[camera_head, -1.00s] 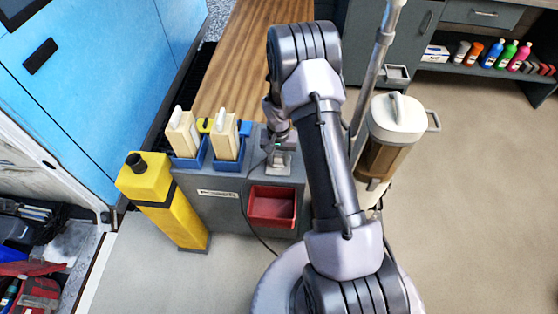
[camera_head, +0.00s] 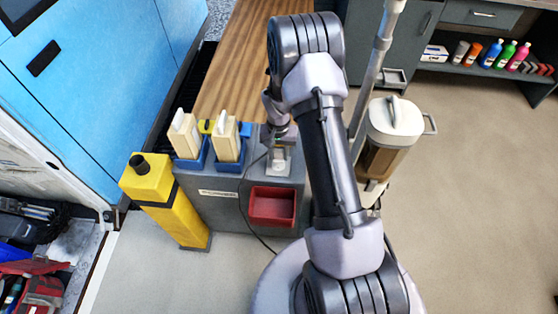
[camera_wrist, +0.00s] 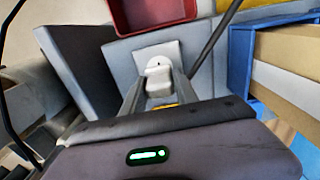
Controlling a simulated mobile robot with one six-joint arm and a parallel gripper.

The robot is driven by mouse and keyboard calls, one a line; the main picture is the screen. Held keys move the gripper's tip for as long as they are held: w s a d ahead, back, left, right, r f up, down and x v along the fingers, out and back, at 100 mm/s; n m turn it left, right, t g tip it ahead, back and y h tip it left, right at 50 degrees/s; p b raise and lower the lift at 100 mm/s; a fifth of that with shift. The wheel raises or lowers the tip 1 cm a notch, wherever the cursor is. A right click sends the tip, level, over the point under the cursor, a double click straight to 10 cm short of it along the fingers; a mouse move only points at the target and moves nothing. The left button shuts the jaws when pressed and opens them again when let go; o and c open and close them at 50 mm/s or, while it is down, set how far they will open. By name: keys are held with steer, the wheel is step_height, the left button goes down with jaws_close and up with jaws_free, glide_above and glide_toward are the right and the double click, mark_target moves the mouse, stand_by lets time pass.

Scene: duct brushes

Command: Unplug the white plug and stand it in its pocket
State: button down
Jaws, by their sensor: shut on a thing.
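The white plug (camera_wrist: 158,67) shows in the wrist view between the fingers of my gripper (camera_wrist: 160,88), which is shut on it. It is at a pale square plate (camera_wrist: 143,54) on a grey surface; I cannot tell whether it is fully seated. In the head view my gripper (camera_head: 279,148) is over the top of the grey cabinet (camera_head: 222,211), at the pale plate (camera_head: 279,163), and hides most of the plug. A red open pocket (camera_head: 272,206) is on the cabinet's front, below the plate; it also shows in the wrist view (camera_wrist: 155,14).
Two cream brushes (camera_head: 185,135) stand in blue holders (camera_head: 229,166) left of my gripper. A yellow canister (camera_head: 165,200) stands at the cabinet's left. A dark cable (camera_head: 241,205) hangs down the front. A vacuum (camera_head: 393,125) stands right of my arm. Floor at right is clear.

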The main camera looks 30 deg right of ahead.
mark_target(278, 150)
steer(key=shift+r+p, duration=0.6)
steer(key=shift+r, duration=0.55)
step_height(278, 150, up, 3)
steer(key=shift+r+p, duration=0.1)
steer(key=shift+p, duration=0.9)
